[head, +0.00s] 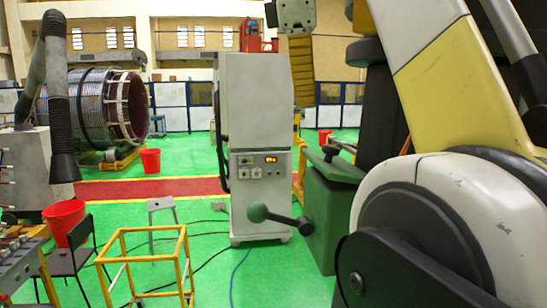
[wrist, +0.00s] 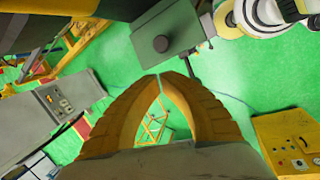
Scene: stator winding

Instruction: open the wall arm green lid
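A green box (head: 330,215) with a flat green lid (head: 334,166) stands right of centre in the head view. The lid looks closed. In the wrist view a green box-shaped part (wrist: 167,28) with a grey knob lies beyond the fingertips; I cannot tell if it is the same lid. My gripper (wrist: 161,77) has yellow ribbed fingers whose tips meet, with nothing held. In the head view my gripper (head: 303,106) hangs above and left of the lid, apart from it.
A grey cabinet (head: 260,105) stands close behind and left of the green box. A yellow frame stool (head: 150,245), a chair (head: 72,262) and a red bucket (head: 65,222) stand at left. Cables lie on the green floor. My arm fills the right side.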

